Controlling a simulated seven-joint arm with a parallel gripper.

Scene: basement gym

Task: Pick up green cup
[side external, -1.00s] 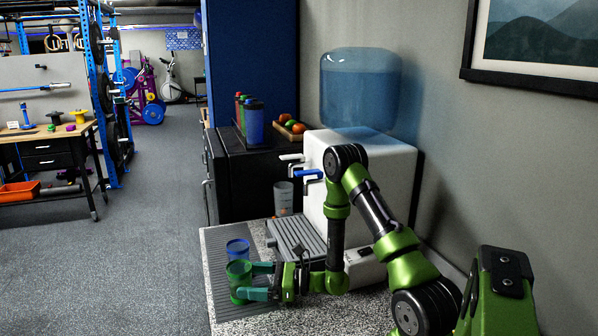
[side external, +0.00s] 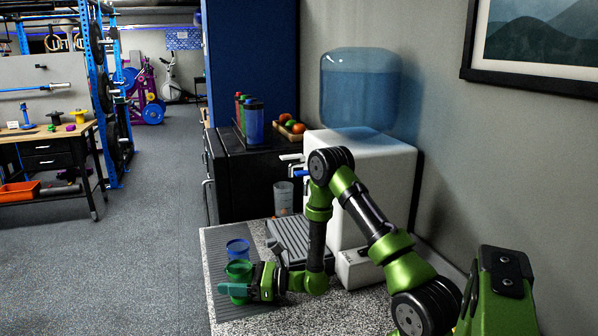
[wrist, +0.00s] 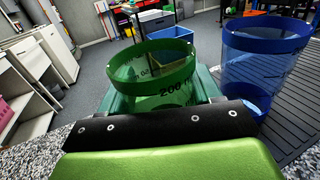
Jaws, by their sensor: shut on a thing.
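The green cup (side external: 239,269) is see-through and stands upright near the front left of the counter in the side view. In the wrist view the green cup (wrist: 165,75) sits between the teal fingers, its rim nearest the top. My gripper (side external: 236,290) is shut on the cup, with a finger along its near side. My gripper (wrist: 160,95) also shows in the wrist view. Whether the cup's base touches the mat cannot be told.
A blue cup (side external: 238,249) stands just behind the green cup and to its right in the wrist view (wrist: 262,60). Both are at a dark ribbed mat (side external: 222,262). A water dispenser (side external: 385,180) and drip tray (side external: 295,238) stand to the right. A clear cup (side external: 283,198) is behind.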

